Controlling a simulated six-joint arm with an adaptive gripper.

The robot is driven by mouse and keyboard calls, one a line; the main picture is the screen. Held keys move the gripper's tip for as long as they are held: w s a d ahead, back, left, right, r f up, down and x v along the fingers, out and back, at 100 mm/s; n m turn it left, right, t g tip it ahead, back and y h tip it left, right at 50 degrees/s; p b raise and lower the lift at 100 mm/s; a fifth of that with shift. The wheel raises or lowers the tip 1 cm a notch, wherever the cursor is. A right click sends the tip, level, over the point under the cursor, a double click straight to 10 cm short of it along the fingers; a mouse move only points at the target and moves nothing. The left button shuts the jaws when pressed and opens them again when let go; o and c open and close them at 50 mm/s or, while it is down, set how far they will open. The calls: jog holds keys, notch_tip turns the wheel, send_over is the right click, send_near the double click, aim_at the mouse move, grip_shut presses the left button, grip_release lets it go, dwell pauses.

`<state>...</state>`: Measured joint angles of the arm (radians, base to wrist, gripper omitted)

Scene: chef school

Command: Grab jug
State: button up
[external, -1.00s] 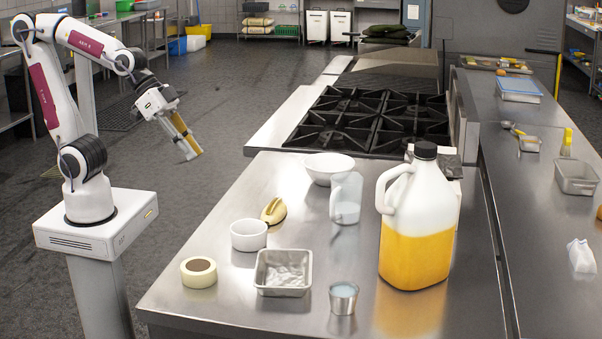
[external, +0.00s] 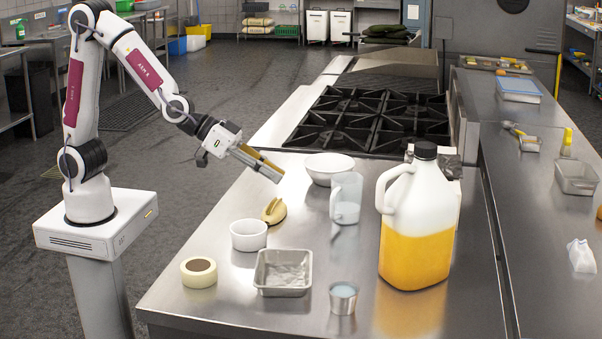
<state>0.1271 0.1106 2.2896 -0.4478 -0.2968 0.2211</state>
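A large white jug (external: 418,220) with a black cap, a side handle and orange-yellow liquid in its lower half stands upright on the steel counter. A smaller translucent pitcher (external: 347,198) with a handle stands to its left. My gripper (external: 276,173) is above the counter's left side, left of the white bowl and short of both vessels. Its fingers point right and slightly down. I see nothing held. The fingers overlap from this side, so their opening is unclear.
A white bowl (external: 329,168), a yellowish butter-like piece (external: 274,211), a white ramekin (external: 248,235), a tape roll (external: 198,272), a metal tray (external: 283,273) and a metal cup (external: 343,297) share the counter (external: 225,308). A black-grated stove (external: 372,120) lies behind them.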

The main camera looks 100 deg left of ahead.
aim_at(332, 217)
jog(key=w+a+f+n+t+y, duration=0.1)
jog(key=w+a+f+y, duration=0.2)
jog(key=w+f, duration=0.3)
jog(key=shift+w+a+t, duration=0.15)
jog(key=shift+w+t, duration=0.15)
jog(key=shift+f, duration=0.15)
jog(key=shift+x, duration=1.25)
jog(key=shift+w+a, duration=0.1)
jog(key=shift+r+x, duration=0.2)
jog(key=shift+x, duration=2.3)
jog(key=shift+a, duration=0.15)
grip_shut()
